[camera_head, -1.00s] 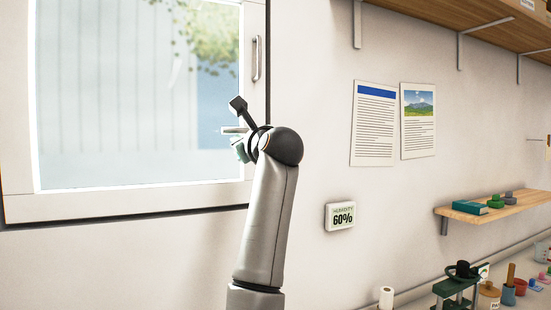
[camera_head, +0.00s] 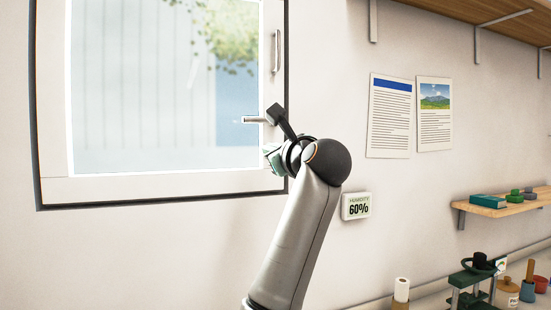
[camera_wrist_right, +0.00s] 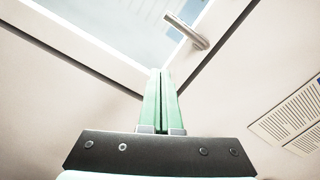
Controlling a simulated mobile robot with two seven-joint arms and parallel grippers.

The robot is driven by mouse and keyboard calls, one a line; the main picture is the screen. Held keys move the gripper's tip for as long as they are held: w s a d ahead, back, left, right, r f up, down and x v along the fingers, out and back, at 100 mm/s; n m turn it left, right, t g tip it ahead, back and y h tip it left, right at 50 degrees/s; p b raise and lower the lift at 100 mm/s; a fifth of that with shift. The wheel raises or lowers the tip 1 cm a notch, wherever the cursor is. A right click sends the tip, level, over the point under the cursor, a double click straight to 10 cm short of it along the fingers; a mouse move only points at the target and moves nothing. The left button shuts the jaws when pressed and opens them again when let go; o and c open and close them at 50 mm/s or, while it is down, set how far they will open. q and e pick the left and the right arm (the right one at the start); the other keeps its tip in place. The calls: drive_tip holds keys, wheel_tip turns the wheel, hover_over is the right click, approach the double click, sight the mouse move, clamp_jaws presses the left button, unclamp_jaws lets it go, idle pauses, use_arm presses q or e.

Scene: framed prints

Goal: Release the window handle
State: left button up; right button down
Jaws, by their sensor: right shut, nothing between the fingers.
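The window handle is a metal lever (camera_head: 253,119) at the lower right of the window (camera_head: 150,176). It lies about level, reaching left over the glass, and its right end is hidden behind my wrist. In the right wrist view the lever (camera_wrist_right: 185,29) shows at top centre, beyond the fingertips. My right gripper (camera_head: 271,157) is below the lever in the head view, partly hidden by my wrist. In the wrist view my gripper's green fingers (camera_wrist_right: 160,72) are together with nothing between them, and they look apart from the lever. My left gripper is not in view.
A vertical pull bar (camera_head: 276,51) is on the window's right frame. A wooden shelf (camera_head: 483,210) and cluttered bench are at the lower right. The wall below the window is clear.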

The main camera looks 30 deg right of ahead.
drive_tip(key=shift+v, duration=1.35)
